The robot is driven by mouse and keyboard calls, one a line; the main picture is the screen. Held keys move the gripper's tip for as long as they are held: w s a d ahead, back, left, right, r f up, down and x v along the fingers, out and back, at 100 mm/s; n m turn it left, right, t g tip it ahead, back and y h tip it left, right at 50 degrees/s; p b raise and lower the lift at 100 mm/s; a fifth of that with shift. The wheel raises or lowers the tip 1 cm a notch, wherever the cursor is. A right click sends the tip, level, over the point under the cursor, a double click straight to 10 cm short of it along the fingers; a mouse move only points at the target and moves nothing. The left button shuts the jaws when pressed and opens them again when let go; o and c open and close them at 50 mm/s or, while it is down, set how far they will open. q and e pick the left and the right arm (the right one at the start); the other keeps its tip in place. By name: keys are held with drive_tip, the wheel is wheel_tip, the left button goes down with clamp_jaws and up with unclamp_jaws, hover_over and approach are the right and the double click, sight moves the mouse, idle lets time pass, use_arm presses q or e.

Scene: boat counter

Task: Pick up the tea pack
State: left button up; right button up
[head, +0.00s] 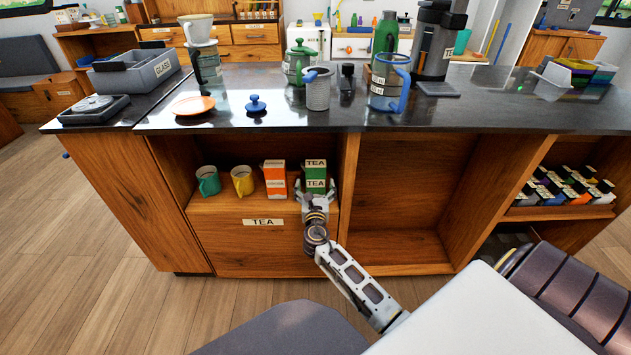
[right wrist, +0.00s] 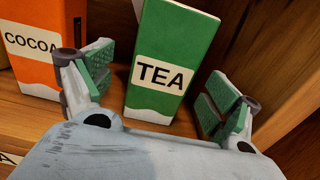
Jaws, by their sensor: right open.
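The green tea pack (head: 316,167) with a white TEA label stands upright on the shelf under the counter, and it shows large in the right wrist view (right wrist: 170,48). My right gripper (head: 315,187) is at the front of the tea pack. In the right wrist view my right gripper (right wrist: 155,95) is open, with one finger on each side of the pack and gaps visible. My left gripper is not in view.
An orange cocoa pack (head: 274,181) stands left of the tea, close to one finger. A yellow mug (head: 242,181) and a green mug (head: 208,181) stand further left. A wooden divider (head: 347,185) is close on the right. The counter (head: 330,115) overhangs the shelf.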

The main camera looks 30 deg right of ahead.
sight(316, 183)
drive_tip(key=shift+w+d+f, duration=0.1)
drive_tip(key=shift+w+d, duration=0.25)
drive_tip(key=shift+w, duration=0.05)
drive_tip(key=shift+b+x, duration=0.5)
drive_tip(key=shift+x, duration=0.4)
drive_tip(key=shift+w+d, duration=0.4)
drive_tip(key=shift+w, duration=0.15)
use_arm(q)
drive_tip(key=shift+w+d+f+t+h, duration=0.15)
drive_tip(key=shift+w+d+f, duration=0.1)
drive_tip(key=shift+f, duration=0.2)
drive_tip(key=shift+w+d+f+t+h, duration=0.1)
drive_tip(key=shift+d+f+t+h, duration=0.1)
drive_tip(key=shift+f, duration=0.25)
use_arm(e)
drive_tip(key=c, duration=1.2)
